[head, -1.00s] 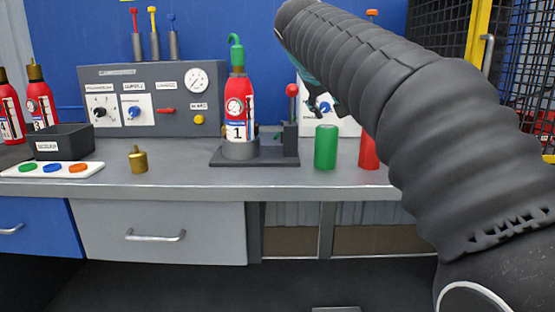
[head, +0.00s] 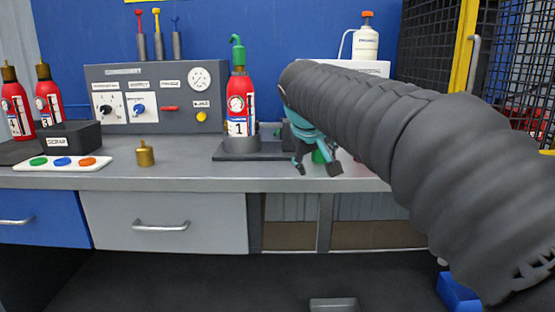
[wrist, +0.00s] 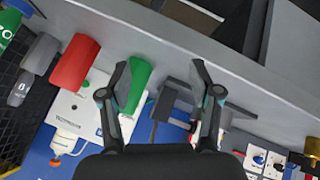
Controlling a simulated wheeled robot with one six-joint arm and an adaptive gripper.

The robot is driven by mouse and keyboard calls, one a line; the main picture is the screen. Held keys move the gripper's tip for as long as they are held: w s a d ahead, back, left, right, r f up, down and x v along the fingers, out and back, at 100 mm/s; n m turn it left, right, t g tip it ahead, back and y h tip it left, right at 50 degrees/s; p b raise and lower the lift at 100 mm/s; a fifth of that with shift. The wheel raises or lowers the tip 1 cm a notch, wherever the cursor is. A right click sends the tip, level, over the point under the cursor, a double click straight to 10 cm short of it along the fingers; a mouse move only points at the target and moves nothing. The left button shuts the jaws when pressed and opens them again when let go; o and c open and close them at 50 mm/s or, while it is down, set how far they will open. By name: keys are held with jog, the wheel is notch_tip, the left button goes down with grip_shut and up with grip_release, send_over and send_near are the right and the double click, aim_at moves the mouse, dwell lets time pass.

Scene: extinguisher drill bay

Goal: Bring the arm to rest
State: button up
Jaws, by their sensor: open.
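My gripper (head: 318,168) hangs at the end of my dark, ribbed arm, over the front part of the grey bench, with its fingers pointing down. It is open, with a wide gap between the two fingertips, and also shows in the wrist view (wrist: 162,85). Nothing is held. A green cylinder (wrist: 137,86) shows right beside the left finger in the wrist view; in the head view it is mostly hidden behind the gripper. A red cylinder (wrist: 75,63) lies further left in the wrist view and is hidden behind my arm in the head view.
An extinguisher marked 1 (head: 239,105) stands in a dark holder (head: 222,152) left of my gripper. A brass fitting (head: 145,153), a scrap box (head: 70,136) and a control panel (head: 150,72) are further left. A black mesh cage (head: 430,50) stands right.

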jog(key=s+d+f+m, duration=0.1)
jog(key=s+d+f, duration=0.1)
jog(key=s+f, duration=0.5)
jog(key=s+d+f+m+g+y, duration=0.1)
jog(key=s+d+f, duration=0.2)
jog(key=s+f, duration=0.4)
jog(key=s+d+f+m+g+y, duration=0.1)
jog(key=s+f, duration=0.6)
jog(key=s, duration=0.8)
jog(key=shift+s+d+m, duration=0.4)
jog(key=shift+d+m, duration=0.1)
jog(key=shift+d, duration=0.2)
